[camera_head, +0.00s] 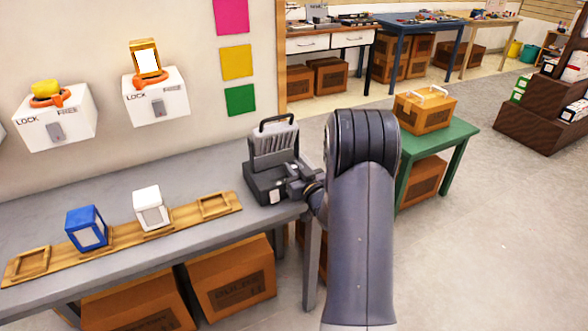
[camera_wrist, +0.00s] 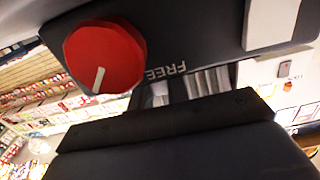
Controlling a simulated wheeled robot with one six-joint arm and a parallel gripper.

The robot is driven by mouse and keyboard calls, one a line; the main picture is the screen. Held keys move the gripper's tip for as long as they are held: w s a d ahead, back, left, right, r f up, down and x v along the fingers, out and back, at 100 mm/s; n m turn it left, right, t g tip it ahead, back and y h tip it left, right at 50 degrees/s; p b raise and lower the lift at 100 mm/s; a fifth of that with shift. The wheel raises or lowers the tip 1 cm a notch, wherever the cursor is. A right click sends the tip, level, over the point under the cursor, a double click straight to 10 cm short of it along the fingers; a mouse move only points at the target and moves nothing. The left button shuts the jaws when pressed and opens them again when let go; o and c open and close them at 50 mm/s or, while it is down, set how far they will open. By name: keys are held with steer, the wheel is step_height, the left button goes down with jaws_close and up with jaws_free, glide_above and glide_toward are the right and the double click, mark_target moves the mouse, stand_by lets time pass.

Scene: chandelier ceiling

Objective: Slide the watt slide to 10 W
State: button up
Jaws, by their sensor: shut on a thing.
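A dark device (camera_head: 263,187) with a grey ribbed block and a black carry handle stands at the right end of the grey bench. My gripper (camera_head: 300,187) is at the right side of this device, shut on a small part of it; the fingertips and the held part are hard to make out. The wrist view shows a dark panel (camera_wrist: 190,38) close up, with a red knob (camera_wrist: 104,57) bearing a white mark, the word FREE beside it, and a white plate (camera_wrist: 270,22). I cannot make out the watt slide or a 10 W mark.
A wooden rail (camera_head: 110,240) on the bench holds a blue block (camera_head: 87,228) and a white block (camera_head: 151,208). Two white LOCK/FREE boxes (camera_head: 55,117) (camera_head: 155,97) hang on the wall. A green table (camera_head: 440,145) with a carton stands behind my arm. Open floor lies right.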

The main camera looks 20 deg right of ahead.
mark_target(274, 180)
jaws_close()
steer(key=a+b, duration=0.4)
steer(key=a, duration=0.1)
steer(key=shift+s+a+f, duration=0.1)
steer(key=shift+a, duration=0.55)
steer(key=o, duration=0.6)
jaws_free()
steer(key=shift+a, duration=0.15)
